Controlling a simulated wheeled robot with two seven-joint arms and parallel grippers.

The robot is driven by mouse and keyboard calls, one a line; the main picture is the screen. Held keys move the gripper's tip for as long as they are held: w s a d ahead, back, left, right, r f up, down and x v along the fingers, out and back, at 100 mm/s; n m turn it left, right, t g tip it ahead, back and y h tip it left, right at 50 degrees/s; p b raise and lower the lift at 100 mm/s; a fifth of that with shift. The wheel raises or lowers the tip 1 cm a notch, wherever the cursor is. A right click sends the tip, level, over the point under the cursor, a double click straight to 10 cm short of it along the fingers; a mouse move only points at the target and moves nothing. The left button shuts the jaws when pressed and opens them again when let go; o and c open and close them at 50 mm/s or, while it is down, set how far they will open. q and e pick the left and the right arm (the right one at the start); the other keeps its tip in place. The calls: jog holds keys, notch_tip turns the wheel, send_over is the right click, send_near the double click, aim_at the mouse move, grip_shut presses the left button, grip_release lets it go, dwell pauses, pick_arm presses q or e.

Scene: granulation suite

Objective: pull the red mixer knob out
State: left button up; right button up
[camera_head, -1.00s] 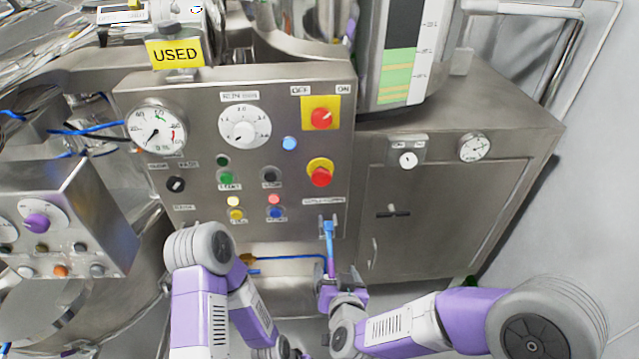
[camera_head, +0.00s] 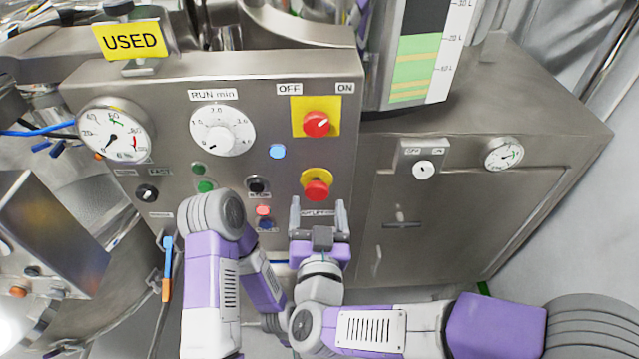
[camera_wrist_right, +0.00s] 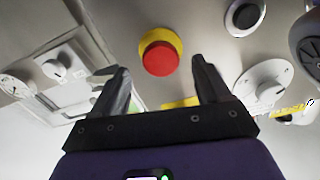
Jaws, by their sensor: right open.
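The red knob (camera_head: 317,190) is a round mushroom-shaped button on a yellow ring, on the steel control panel below the OFF/ON switch. It also shows face-on in the right wrist view (camera_wrist_right: 160,58), at top centre. My right gripper (camera_head: 318,206) is open, its two fingers pointing up just below the knob. In the right wrist view, my right gripper's fingers (camera_wrist_right: 160,68) stand on either side of the knob's line, with nothing between them; I cannot tell if they touch it. My left gripper is not seen; only my left arm shows.
Above the knob is a red rotary switch (camera_head: 316,124) on a yellow plate. A blue button (camera_head: 278,151), a white dial (camera_head: 222,131) and small buttons are to its left. A steel cabinet (camera_head: 440,225) stands to the right. A blue-and-orange tool (camera_head: 167,265) hangs at left.

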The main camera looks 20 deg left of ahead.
aim_at(317, 195)
jog(key=shift+x, duration=2.4)
